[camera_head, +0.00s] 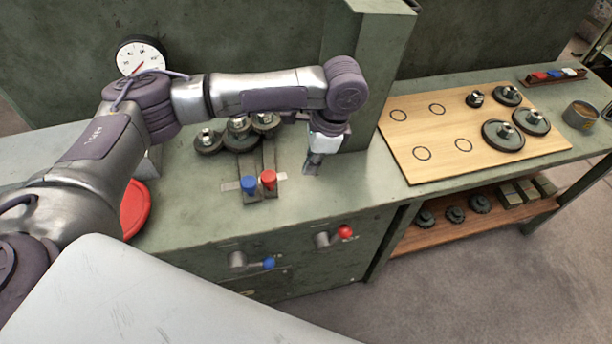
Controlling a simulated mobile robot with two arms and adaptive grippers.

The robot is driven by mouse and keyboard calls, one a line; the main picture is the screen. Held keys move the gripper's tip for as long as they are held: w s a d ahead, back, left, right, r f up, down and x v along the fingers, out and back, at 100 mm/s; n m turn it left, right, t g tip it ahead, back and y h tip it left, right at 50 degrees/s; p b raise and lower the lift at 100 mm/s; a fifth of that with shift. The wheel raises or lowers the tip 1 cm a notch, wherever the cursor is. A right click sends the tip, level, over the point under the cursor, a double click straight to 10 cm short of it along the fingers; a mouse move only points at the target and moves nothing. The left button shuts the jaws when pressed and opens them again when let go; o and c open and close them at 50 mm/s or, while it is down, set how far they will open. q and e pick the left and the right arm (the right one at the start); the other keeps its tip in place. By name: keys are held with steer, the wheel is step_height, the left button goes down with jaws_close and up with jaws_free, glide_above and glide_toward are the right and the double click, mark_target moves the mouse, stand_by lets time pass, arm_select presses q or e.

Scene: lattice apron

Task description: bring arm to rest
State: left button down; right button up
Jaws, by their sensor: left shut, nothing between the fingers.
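My left arm comes in from the left and reaches across above the green apron bench (210,222). Its elbow and forearm are silver and purple. My left gripper (312,168) hangs down at the end, pointing at the bench top, close to the green upright post (368,80). It is shut and empty. I cannot tell whether its tips touch the bench. My right gripper is not in view.
Levers with blue (249,184) and red (268,179) knobs stand left of the gripper, with several gears (238,135) behind. A dial gauge (140,57) and red disc (136,208) are left. A wooden board (430,165) with gears lies right.

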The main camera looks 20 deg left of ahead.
arm_select(q)
steer(key=s+d+f+n+t+h, duration=0.1)
steer(key=s+d+f+h, duration=0.25)
steer(key=s+d, duration=0.3)
steer(key=s+d+f+n+t+h, duration=0.1)
steer(key=s+d+f+h, duration=0.3)
steer(key=d, duration=0.3)
steer(key=s+a+f+n+t+y, duration=0.1)
steer(key=s+a+f+n+y, duration=0.1)
steer(key=s+a+n, duration=0.5)
steer(key=s+a+f+n+t+y, duration=0.25)
steer(key=s+a, duration=0.25)
steer(key=a, duration=0.7)
step_height(320, 180, down, 24)
steer(key=s+m+g, duration=0.1)
steer(key=g, duration=0.1)
steer(key=s+a+f+g, duration=0.1)
steer(key=s+a+f, duration=0.1)
steer(key=s+f, duration=1.5)
steer(key=shift+a+y, duration=0.2)
steer(key=shift+y, duration=0.1)
